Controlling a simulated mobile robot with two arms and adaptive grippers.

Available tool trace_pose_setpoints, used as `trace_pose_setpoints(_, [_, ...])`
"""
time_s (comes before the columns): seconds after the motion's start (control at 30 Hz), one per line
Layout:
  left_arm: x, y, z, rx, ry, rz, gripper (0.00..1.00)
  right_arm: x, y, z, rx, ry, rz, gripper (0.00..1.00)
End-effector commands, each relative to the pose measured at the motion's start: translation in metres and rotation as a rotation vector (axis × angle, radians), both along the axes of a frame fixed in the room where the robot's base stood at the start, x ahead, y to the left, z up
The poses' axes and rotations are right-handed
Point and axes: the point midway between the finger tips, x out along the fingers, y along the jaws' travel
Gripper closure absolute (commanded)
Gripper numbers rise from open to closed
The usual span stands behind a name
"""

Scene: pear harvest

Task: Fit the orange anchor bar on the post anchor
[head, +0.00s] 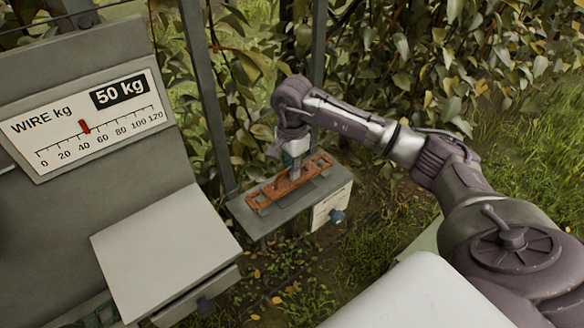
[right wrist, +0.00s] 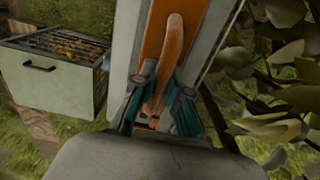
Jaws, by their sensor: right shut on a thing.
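The orange anchor bar (head: 267,194) is over a grey shelf (head: 276,218) at the foot of the posts in the head view. My right gripper (head: 292,166) points down at the bar's middle. In the right wrist view, its teal fingers (right wrist: 158,97) are shut on a raised orange grip (right wrist: 172,42) of the bar. Grey metal parts show around the bar, but I cannot tell whether it rests on them or hangs just above. The post anchor is not clearly distinguishable. My left gripper is not in view.
A gauge panel (head: 85,125) marked "WIRE kg" and "50 kg" stands left above a grey box (head: 165,250). Grey posts (head: 205,100) rise behind the shelf, with leafy branches close by. A handled crate (right wrist: 50,80) shows in the right wrist view.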

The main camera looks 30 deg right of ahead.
Motion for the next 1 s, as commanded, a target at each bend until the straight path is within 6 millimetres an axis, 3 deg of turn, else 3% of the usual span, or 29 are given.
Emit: trace_pose_setpoints(1.0, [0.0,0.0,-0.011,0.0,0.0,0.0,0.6,0.0,0.0,-0.013,0.0,-0.001,-0.001,1.0])
